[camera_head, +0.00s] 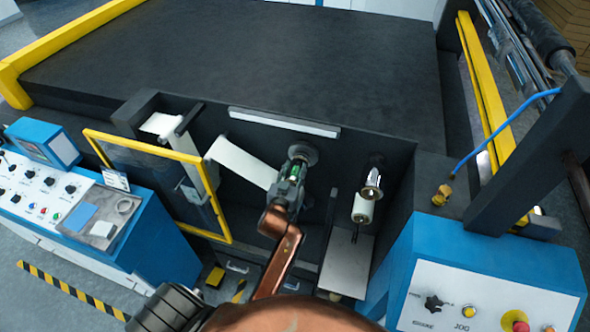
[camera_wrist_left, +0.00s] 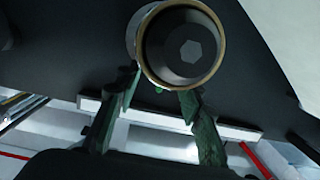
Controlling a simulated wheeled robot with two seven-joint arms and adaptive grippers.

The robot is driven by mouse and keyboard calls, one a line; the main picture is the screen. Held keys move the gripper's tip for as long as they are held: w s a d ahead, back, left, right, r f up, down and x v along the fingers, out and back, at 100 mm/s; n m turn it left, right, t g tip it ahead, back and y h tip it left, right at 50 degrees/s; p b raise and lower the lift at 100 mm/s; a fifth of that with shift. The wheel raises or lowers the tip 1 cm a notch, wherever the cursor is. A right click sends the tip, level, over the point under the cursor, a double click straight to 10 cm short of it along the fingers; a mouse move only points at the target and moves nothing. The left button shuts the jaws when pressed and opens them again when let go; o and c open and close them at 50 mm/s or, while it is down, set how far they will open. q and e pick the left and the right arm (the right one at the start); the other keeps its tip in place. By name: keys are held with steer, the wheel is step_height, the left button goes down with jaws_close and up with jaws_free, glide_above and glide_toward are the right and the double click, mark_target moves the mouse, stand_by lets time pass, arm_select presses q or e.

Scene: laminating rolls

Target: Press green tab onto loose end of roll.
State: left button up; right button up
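My left gripper (camera_head: 294,172) is at the spindle on the machine's dark front panel, in front of the roll there. In the left wrist view the roll (camera_wrist_left: 155,72) faces me end-on, with a thin cream rim around a dark core with a hexagonal socket. The fingers (camera_wrist_left: 159,92) stand apart just below it, one on each side; contact is unclear. A small green patch, possibly the green tab (camera_head: 295,170), shows between the fingers. A cream strip (camera_head: 242,162) slopes down toward the roll; its end is hidden behind the gripper. My right gripper is not in view.
A second spindle with a small white roll (camera_head: 363,208) is to the right, above a grey plate (camera_head: 346,264). A yellow-framed guard (camera_head: 214,200) stands close on the left. Blue control consoles flank the bay, left (camera_head: 150,240) and right (camera_head: 490,255).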

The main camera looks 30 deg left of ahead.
arm_select(q)
steer(key=v, duration=0.7)
steer(key=shift+s, duration=0.2)
steer(key=shift+r, duration=0.1)
